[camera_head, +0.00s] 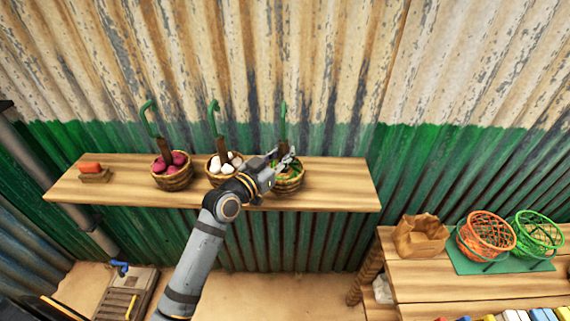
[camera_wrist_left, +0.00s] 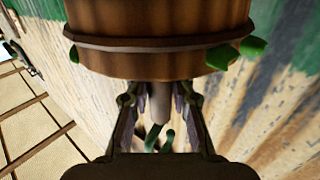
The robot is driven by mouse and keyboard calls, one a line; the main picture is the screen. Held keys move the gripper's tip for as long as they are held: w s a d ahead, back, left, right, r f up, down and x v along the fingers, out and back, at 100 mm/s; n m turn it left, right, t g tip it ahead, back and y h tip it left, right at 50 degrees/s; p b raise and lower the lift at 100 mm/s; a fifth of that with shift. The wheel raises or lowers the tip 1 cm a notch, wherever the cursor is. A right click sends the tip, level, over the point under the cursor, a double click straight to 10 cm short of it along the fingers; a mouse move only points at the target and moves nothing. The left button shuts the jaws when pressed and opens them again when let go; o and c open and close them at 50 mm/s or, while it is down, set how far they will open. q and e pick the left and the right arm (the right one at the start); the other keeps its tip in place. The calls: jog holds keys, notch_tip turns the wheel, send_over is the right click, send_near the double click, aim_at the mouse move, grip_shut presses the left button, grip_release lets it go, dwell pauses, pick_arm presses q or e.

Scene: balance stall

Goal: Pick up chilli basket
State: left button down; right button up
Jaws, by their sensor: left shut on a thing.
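The chilli basket (camera_head: 290,184) is a small round wicker basket with green and some red inside, at the right of the wooden shelf. A brown post with a green hook (camera_head: 283,108) rises from it. My left gripper (camera_head: 286,160) reaches over the basket from the left and is shut on this post. In the left wrist view the basket's brown side (camera_wrist_left: 160,60) fills the top, and the post (camera_wrist_left: 159,102) is between the fingers. The gripper hides part of the basket in the head view. I cannot tell whether the basket touches the shelf. My right gripper is not in view.
The shelf (camera_head: 340,185) also holds a basket of white items (camera_head: 222,168), a basket of purple items (camera_head: 170,171) and an orange block on wood (camera_head: 92,171). A lower table at right holds a paper bag (camera_head: 420,237), an orange basket (camera_head: 487,236) and a green basket (camera_head: 538,234).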

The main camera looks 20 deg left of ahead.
aim_at(281, 145)
pick_arm(q)
jog(key=shift+r, duration=0.5)
notch_tip(281, 145, up, 3)
jog(key=shift+s+f, duration=0.1)
jog(key=shift+s, duration=0.05)
jog(key=s+r+p, duration=0.9)
jog(key=s+p, duration=0.4)
jog(key=shift+s+d+r+p, duration=0.15)
jog(key=shift+s+d+p, duration=0.15)
jog(key=shift+s+p, duration=0.1)
jog(key=shift+w, duration=0.15)
